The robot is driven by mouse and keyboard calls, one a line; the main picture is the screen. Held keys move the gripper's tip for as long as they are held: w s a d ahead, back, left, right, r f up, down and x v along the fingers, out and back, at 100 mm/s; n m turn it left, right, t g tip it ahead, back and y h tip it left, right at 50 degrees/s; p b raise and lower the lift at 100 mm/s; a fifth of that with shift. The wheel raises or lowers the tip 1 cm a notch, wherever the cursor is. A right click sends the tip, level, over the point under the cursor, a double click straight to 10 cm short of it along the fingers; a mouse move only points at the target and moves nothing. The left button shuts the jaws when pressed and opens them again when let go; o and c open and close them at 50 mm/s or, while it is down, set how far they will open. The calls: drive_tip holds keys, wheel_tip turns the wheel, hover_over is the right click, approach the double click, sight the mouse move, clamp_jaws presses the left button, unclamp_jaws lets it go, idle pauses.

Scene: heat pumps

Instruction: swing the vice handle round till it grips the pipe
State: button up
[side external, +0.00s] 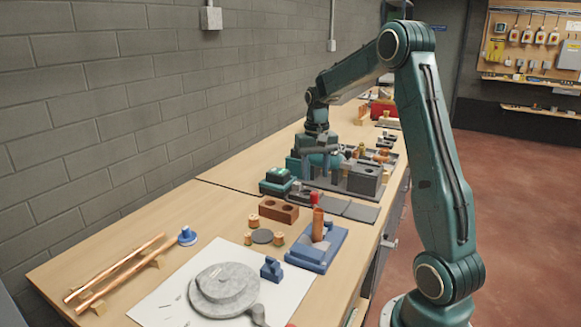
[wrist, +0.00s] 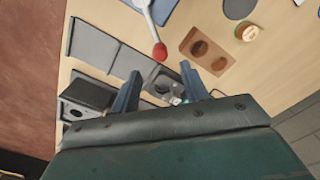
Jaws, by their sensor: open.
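The blue vice (side external: 318,248) stands on the bench with an upright copper pipe (side external: 318,224) at it. Its handle ends in a red knob (side external: 314,198) behind the pipe. In the wrist view the handle's pale rod (wrist: 147,18) runs down from a blue part at the top edge to the red knob (wrist: 160,51). My gripper (wrist: 160,71) is open, its two blue-grey fingers apart. The knob appears just beyond the fingertips, between their lines; I cannot tell the height gap. In the side view my gripper (side external: 318,163) is behind the vice, its fingers hard to make out.
A brown block with two holes (side external: 278,210) stands left of the knob. Dark flat plates (side external: 352,210) lie to the right. A grey machine and tray (side external: 364,180) crowd the space behind. Copper fittings (side external: 253,221), a grey round base (side external: 224,288) and long pipes (side external: 120,273) lie nearer.

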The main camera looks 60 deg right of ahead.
sight(314, 193)
drive_tip(key=shift+f, duration=3.95)
clamp_jaws()
